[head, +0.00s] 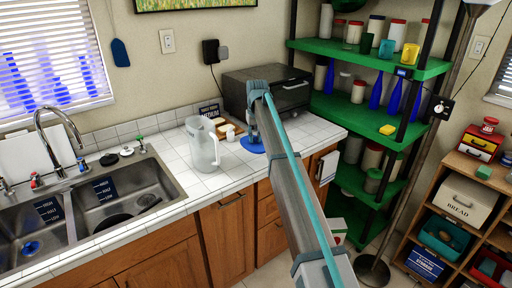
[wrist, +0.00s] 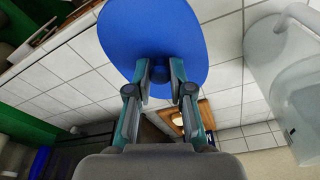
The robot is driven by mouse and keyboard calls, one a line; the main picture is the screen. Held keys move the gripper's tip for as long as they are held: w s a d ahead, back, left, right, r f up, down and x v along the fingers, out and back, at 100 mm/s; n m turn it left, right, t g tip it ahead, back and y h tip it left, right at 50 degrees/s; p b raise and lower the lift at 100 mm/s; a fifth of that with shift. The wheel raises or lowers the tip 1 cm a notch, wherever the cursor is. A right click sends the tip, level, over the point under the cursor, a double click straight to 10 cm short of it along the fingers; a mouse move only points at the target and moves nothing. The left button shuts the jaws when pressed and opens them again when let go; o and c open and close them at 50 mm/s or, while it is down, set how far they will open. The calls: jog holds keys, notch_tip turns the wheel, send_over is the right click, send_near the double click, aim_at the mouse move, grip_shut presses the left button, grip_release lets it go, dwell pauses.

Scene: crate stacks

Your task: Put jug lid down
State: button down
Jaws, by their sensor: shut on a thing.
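The jug lid (head: 252,147) is a blue disc close over the white tiled counter, right of the jug. In the wrist view the jug lid (wrist: 150,25) fills the top middle, with its small knob between my fingertips. My gripper (wrist: 161,82) is shut on that knob; in the head view my gripper (head: 251,134) is partly hidden by my arm. I cannot tell whether the lid touches the tiles. The clear whitish jug (head: 203,146) stands upright and open on the counter; it also shows at the right of the wrist view (wrist: 290,75).
A dark toaster oven (head: 268,92) stands behind my gripper. A wooden board with small items (head: 228,129) lies between the jug and the wall. The double sink (head: 78,206) is at the left. Bare tiles (head: 176,160) lie left of the jug.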

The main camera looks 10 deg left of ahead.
jog(key=w+f+p, duration=0.1)
jog(key=w+f, duration=0.2)
jog(key=w+a+f+p, duration=0.1)
jog(key=w+f, duration=0.2)
jog(key=w, duration=0.1)
jog(key=shift+a+f+p, duration=0.2)
jog(key=shift+f+p, duration=0.05)
jog(key=shift+p, duration=0.05)
jog(key=shift+w+f+p, duration=0.15)
jog(key=shift+f+p, duration=0.25)
jog(key=shift+f, duration=1.35)
jog(key=shift+f, duration=0.2)
jog(key=c, duration=1)
grip_release()
jog(key=shift+c, duration=0.2)
jog(key=shift+r, duration=0.1)
jog(key=r+b, duration=0.1)
jog(key=r, duration=0.3)
jog(key=s+r+b, duration=0.1)
jog(key=r, duration=0.3)
jog(key=r+b, duration=0.1)
jog(key=r, duration=0.3)
jog(key=shift+s+d, duration=0.3)
jog(key=shift+s, duration=0.05)
